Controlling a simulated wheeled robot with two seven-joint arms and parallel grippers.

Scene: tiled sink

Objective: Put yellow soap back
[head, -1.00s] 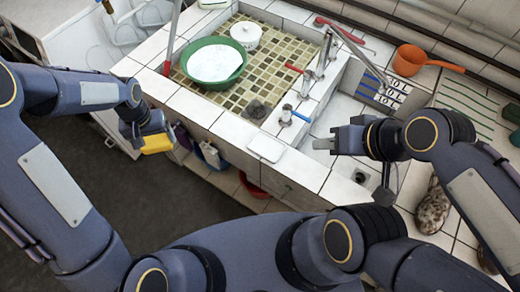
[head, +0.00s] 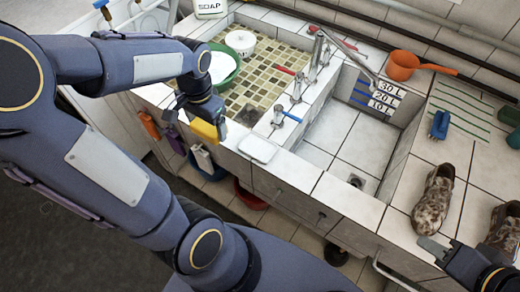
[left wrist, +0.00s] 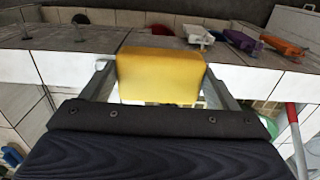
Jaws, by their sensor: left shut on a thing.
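The yellow soap (head: 204,131) is a block held between the two fingers of my left gripper (head: 208,118), in front of the sink counter's front edge. In the left wrist view the soap (left wrist: 160,78) fills the space between the fingers of my left gripper (left wrist: 160,85). A white, flat rounded dish (head: 258,149) lies on the counter's front edge, to the right of the soap and apart from it. My right gripper (head: 434,247) is at the lower right near a patterned shoe; its finger opening is not clear.
A green basin (head: 226,70) stands in the tiled sink, partly hidden by my left arm. A faucet (head: 318,50) and blue-handled tap (head: 282,115) rise behind the dish. A blue brush (head: 439,125) and patterned shoe (head: 432,200) are on the right counter.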

